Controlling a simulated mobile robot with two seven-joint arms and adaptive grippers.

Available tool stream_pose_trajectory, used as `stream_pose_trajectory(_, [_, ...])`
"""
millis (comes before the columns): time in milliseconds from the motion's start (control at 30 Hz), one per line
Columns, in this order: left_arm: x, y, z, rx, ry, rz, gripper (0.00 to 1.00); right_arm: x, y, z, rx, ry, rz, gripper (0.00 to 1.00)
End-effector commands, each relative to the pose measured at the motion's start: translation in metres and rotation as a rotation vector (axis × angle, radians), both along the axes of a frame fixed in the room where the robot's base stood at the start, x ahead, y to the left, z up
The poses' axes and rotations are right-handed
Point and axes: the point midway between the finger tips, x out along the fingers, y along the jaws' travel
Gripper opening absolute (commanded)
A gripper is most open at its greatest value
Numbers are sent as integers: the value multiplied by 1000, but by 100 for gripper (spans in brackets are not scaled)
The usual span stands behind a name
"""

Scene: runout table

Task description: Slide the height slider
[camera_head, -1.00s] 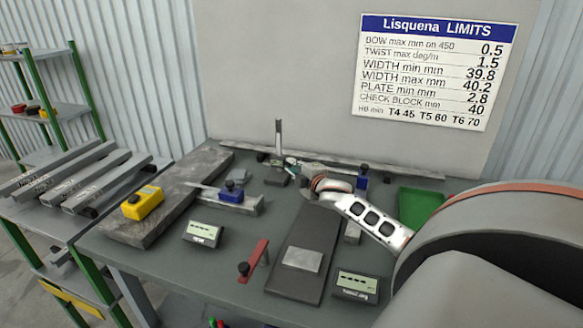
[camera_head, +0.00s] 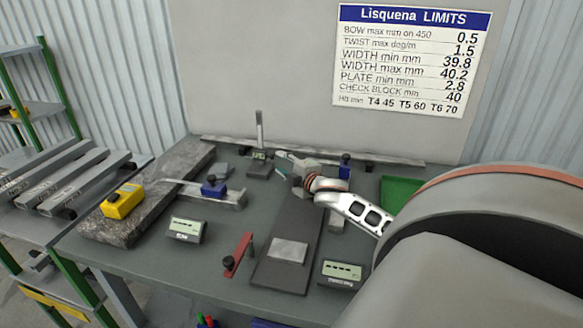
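The height gauge stands upright at the back of the table, with a thin grey post (camera_head: 260,128) on a dark base (camera_head: 259,172). Its small slider (camera_head: 259,155) sits low on the post, just above the base. My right gripper (camera_head: 282,164) is just right of the gauge, seen small and partly hidden by its own wrist. It appears apart from the slider. Whether its fingers are open or shut is not clear. My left gripper is not in view.
A grey granite slab (camera_head: 150,200) holds a yellow instrument (camera_head: 122,202). A blue caliper-like tool (camera_head: 213,187), a red tool (camera_head: 238,254), two displays (camera_head: 187,230) (camera_head: 341,274) and a dark plate (camera_head: 275,275) lie in front. A green tray (camera_head: 398,190) is right.

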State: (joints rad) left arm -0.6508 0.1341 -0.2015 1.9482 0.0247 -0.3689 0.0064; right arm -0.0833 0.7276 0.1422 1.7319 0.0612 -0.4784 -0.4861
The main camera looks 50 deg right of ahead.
Motion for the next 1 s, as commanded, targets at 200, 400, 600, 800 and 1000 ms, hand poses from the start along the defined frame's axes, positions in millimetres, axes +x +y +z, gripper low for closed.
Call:
stream_pose_trajectory(200, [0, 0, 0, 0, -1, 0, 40, -34, 11, 5, -1, 1, 1, 32])
stream_pose_trajectory(400, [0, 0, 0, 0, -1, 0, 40, -53, 17, 8, 1, 0, 1, 32])
stream_pose_trajectory(600, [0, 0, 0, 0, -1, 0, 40, -59, 18, 10, 1, -1, 0, 32])
stream_pose_trajectory(800, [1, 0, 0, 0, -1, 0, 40, -59, 18, 10, 1, -1, 0, 32])
stream_pose_trajectory(1000, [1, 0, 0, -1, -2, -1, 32, -57, 23, 16, -35, 6, 16, 32])
